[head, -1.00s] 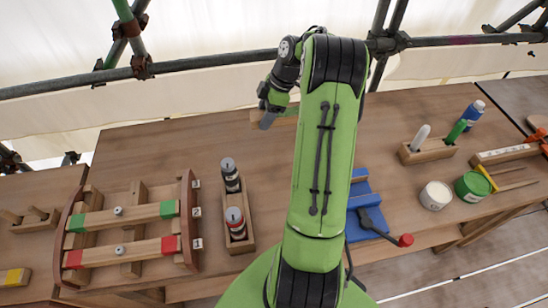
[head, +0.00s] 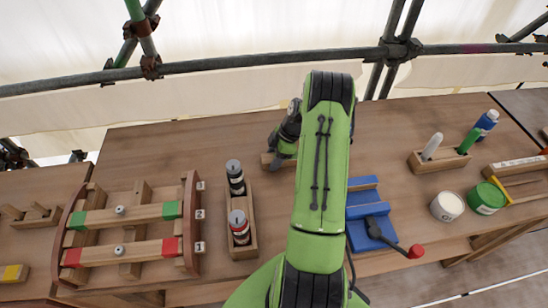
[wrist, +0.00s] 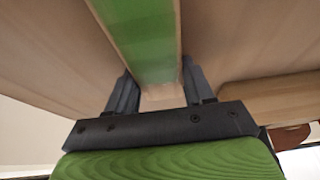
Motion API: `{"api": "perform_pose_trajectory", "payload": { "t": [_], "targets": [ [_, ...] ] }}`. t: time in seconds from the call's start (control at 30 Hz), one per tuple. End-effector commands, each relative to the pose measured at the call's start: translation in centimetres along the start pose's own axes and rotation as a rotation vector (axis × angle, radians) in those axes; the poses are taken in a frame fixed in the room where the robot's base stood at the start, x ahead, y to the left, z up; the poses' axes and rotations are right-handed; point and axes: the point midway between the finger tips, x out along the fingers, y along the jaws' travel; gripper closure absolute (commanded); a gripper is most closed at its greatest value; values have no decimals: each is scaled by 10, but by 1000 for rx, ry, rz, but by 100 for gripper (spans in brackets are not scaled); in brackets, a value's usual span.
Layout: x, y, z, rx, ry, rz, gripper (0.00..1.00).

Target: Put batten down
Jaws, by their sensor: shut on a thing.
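My gripper (head: 277,153) is over the middle of the wooden table, partly hidden behind my arm. It is shut on a batten, a pale wooden strip whose left end (head: 267,161) shows beside the gripper. In the wrist view the batten (wrist: 146,42) has a broad green band and runs between the two fingers (wrist: 154,88). It looks close to the tabletop, but I cannot tell whether it touches. The rest of the batten is hidden by my arm in the head view.
A wooden rack (head: 190,225) with two battens, green-ended and red-ended, stands at left. A bottle holder (head: 248,213) is beside it. A blue stand (head: 364,198) with a red-knobbed lever is right of my arm. Pots and a marker block (head: 440,160) are further right.

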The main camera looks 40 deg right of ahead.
Motion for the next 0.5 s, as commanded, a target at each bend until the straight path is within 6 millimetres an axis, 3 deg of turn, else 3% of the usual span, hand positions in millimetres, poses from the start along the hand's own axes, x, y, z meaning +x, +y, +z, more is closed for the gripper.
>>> {"api": "perform_pose_trajectory", "payload": {
  "t": [0.27,0.3,0.43,0.5],
  "targets": [
    [2,1,1,0,-1,2,91],
    [2,0,1,0,0,1,44],
    [1,0,0,0,0,1,24],
    [1,0,0,0,0,1,23]
  ]
}}
